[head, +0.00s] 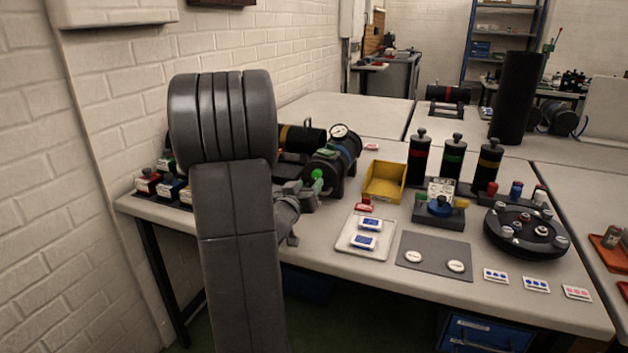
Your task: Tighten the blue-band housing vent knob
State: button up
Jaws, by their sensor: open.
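A dark cylindrical housing with a blue band (346,156) lies at the left of the table, with a round gauge (340,131) on top. A bright green knob (317,174) shows at its near end. I cannot tell for sure that this is the vent knob. My gripper (310,188) is open close to the green knob. Whether it touches or surrounds the knob is too small to tell. My arm hides part of the area to the left. Another dark housing with a yellow band (283,135) lies behind, partly hidden.
A yellow bin (384,182) stands right of the housing. A white tray (351,244) and a grey mat (433,276) lie in front. Three black canisters (453,158) and a round black carousel (524,249) stand further right. A brick wall (95,110) borders the left side.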

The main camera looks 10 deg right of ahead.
aim_at(315, 176)
jog(key=x, duration=0.5)
jog(key=c, duration=1)
